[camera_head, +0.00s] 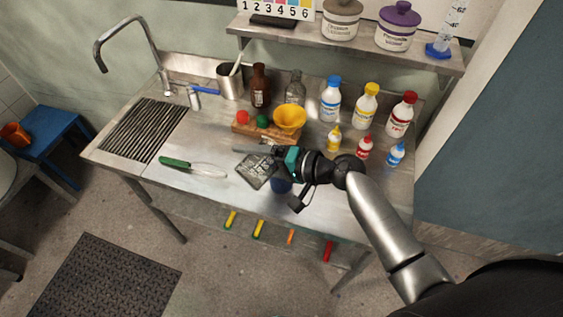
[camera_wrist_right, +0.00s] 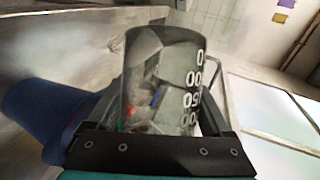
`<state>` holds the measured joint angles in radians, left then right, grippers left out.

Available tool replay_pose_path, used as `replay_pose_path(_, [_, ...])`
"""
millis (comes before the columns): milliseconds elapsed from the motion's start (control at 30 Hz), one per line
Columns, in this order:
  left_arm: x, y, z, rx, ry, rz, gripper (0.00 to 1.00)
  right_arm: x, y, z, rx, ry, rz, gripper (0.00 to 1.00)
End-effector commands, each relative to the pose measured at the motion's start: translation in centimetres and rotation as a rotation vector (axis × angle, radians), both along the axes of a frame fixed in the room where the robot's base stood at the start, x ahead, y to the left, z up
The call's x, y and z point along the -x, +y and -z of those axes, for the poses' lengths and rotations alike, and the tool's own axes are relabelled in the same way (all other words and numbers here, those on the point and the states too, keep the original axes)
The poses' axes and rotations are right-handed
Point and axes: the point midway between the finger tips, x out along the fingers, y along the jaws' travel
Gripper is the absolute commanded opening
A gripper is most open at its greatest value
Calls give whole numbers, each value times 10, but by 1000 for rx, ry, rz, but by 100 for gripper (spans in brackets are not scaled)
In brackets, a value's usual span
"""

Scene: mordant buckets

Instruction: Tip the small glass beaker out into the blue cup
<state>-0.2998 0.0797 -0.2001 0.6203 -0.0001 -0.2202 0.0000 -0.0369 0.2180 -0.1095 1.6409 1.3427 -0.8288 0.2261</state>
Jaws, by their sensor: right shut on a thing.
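The small glass beaker (camera_wrist_right: 160,85), clear with white numerals, is between the two fingers of my right gripper (camera_wrist_right: 155,120) in the wrist view. In the head view my right gripper (camera_head: 262,150) is shut over the front of the steel table, its fingers pointing left. The beaker is hard to make out there, and I cannot tell its exact tilt or its contents. The blue cup (camera_head: 281,186) is just below my right gripper in the head view, partly covered by it. It shows large at the left of the wrist view (camera_wrist_right: 45,118). My left gripper is not in view.
A grey meshed square (camera_head: 255,172) and a green-handled brush (camera_head: 190,166) lie left of the cup. A yellow funnel (camera_head: 289,119) sits on a wooden rack (camera_head: 245,131) behind. Several capped bottles (camera_head: 365,105) stand right. The front-left tabletop is mostly clear.

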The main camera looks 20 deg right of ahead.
Motion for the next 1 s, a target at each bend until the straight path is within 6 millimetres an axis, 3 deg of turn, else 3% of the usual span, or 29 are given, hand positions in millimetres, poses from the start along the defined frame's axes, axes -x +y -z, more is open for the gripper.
replay_pose_path(1000, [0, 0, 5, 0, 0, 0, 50, -3, -4, -8, -119, 71, 0, 23])
